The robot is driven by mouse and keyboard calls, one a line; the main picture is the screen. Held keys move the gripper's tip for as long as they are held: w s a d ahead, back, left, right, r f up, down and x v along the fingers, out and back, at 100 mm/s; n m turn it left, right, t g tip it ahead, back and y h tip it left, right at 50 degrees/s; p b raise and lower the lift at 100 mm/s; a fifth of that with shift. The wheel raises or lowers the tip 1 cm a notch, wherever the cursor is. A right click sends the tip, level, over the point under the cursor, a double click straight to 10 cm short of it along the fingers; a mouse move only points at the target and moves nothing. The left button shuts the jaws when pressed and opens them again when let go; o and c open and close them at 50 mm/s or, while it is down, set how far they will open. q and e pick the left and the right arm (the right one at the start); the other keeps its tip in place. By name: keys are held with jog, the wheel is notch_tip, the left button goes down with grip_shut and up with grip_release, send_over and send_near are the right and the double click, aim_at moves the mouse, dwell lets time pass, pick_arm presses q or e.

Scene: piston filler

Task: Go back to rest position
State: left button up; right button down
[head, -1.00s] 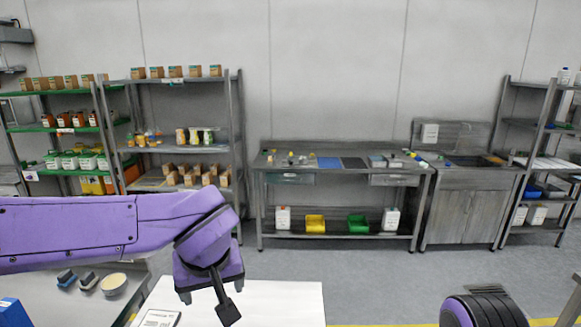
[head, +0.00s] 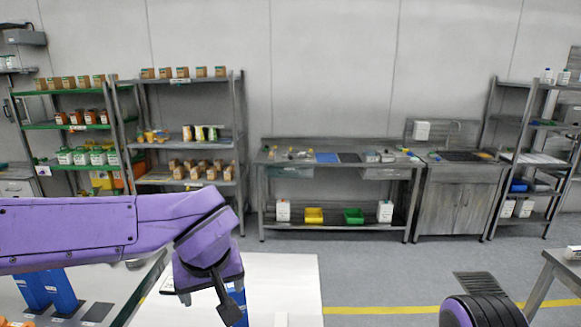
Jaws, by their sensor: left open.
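My left arm, purple, comes in from the left edge and bends down at the wrist. My left gripper (head: 208,302) hangs from it over the white tabletop at the bottom centre, pointing down, with a dark finger showing. It is open and I see nothing held in it. A blue item (head: 237,300) shows partly behind the gripper; I cannot tell whether they touch. Of my right arm only a rounded purple and black part shows at the bottom right; its gripper is out of the picture.
A near bench at the lower left holds blue pieces (head: 58,290). A white table (head: 290,290) is beside it. Shelves (head: 190,160), a workbench (head: 335,170) and a sink cabinet (head: 455,205) line the wall. Open grey floor lies between, with a yellow line (head: 390,310). Another table (head: 565,265) stands right.

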pick_arm(q)
jog(key=w+a+f+n+t+y, duration=0.2)
jog(key=w+a+f+n+t, duration=0.25)
jog(key=n, duration=0.25)
jog(key=s+a+f+b, duration=0.2)
jog(key=a+f+b, duration=0.1)
jog(key=f, duration=1.1)
jog(key=s+a+f+b, duration=0.15)
jog(key=f+b, duration=0.25)
jog(key=f, duration=1)
jog(key=s+a+f+m+g+b, duration=0.2)
jog(key=s+a+f+b, duration=0.1)
jog(key=s+f, duration=0.8)
jog(key=s+a+f+m+g+b, duration=0.2)
jog(key=s+a+f, duration=0.3)
jog(key=s+f, duration=0.7)
jog(key=shift+s+f+m+g+b, duration=0.15)
jog(key=shift+s+m+g+b, duration=0.15)
jog(key=shift+s+g+b, duration=0.45)
pick_arm(e)
notch_tip(320, 180, down, 14)
jog(key=shift+w+r, duration=0.15)
jog(key=shift+w, duration=0.1)
pick_arm(q)
jog(key=shift+s, duration=0.1)
